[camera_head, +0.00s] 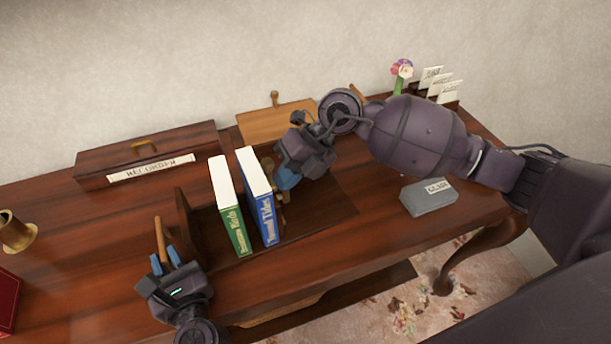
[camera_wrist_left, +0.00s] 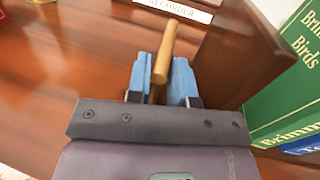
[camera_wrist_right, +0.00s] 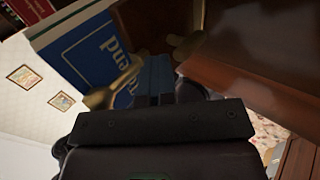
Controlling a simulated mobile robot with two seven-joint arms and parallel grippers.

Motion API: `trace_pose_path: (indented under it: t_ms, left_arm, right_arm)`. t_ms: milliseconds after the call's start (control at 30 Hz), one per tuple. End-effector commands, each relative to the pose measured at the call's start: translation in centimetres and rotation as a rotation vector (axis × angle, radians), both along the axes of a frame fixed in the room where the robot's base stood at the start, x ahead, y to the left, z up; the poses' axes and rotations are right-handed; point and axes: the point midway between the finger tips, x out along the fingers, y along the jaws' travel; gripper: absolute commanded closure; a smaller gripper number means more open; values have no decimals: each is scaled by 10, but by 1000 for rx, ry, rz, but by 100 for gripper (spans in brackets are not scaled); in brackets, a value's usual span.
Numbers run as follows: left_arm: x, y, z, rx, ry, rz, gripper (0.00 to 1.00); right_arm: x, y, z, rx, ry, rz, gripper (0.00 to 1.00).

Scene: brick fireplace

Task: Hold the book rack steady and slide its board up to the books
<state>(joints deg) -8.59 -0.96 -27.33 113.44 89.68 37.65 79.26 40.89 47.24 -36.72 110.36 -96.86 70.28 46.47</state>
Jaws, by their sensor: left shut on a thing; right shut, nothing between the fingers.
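The dark wooden book rack stands on the desk, with its left end panel (camera_head: 184,218) and bare base (camera_head: 325,205) showing. A green book (camera_head: 230,215) and a blue book (camera_head: 259,200) stand in it, with a gap between them. My left gripper (camera_head: 166,262) is shut on a light wooden handle (camera_wrist_left: 164,58) beside the left end panel (camera_wrist_left: 243,55). My right gripper (camera_head: 286,183) is shut and empty just right of the blue book. Brass-coloured fittings (camera_wrist_right: 112,88) show by its blue fingers (camera_wrist_right: 158,78). I cannot clearly tell the sliding board from the dark wood there.
A recorder case (camera_head: 150,158) and a lighter wooden box (camera_head: 272,124) stand behind the rack. A grey labelled block (camera_head: 429,198) is on the right, near the desk's front edge. A flower (camera_head: 401,72) and a card holder (camera_head: 440,91) stand at the back right. A brass cup (camera_head: 16,232) is far left.

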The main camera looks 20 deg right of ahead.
Motion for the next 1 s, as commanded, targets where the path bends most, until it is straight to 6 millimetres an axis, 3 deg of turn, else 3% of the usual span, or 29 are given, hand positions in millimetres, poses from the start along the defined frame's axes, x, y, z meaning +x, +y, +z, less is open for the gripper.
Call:
trace_pose_path:
  t_ms: [1000]
  left_arm:
    - [0,-2,0,-1,0,-3,100]
  right_arm:
    - [-2,23,1,5,1,3,100]
